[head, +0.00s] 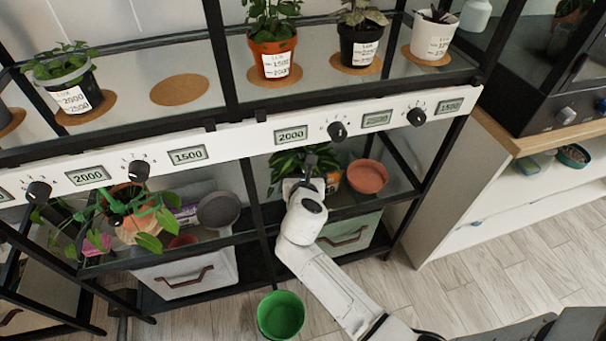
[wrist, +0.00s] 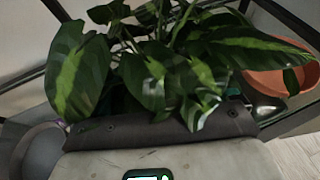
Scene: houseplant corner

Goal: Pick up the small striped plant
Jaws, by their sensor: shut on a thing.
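The striped plant (head: 284,164) has dark green leaves with paler stripes and stands at the lower shelf of the rack in the head view. Its leaves fill the upper middle of the wrist view (wrist: 150,75). My gripper (head: 306,180) is at the plant, in front of it and among its leaves. It is shut on the plant, at its pot or lower part. The leaves and the gripper body hide the fingertips and most of the pot, so the exact grip cannot be seen. I cannot tell whether the plant is off the shelf.
A terracotta bowl (head: 368,177) sits right of the plant. A grey pan (head: 218,210) and a trailing plant (head: 125,205) are to the left. The white dial rail (head: 240,141) and upper shelf with potted plants lie above. A green bucket (head: 281,315) stands on the floor.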

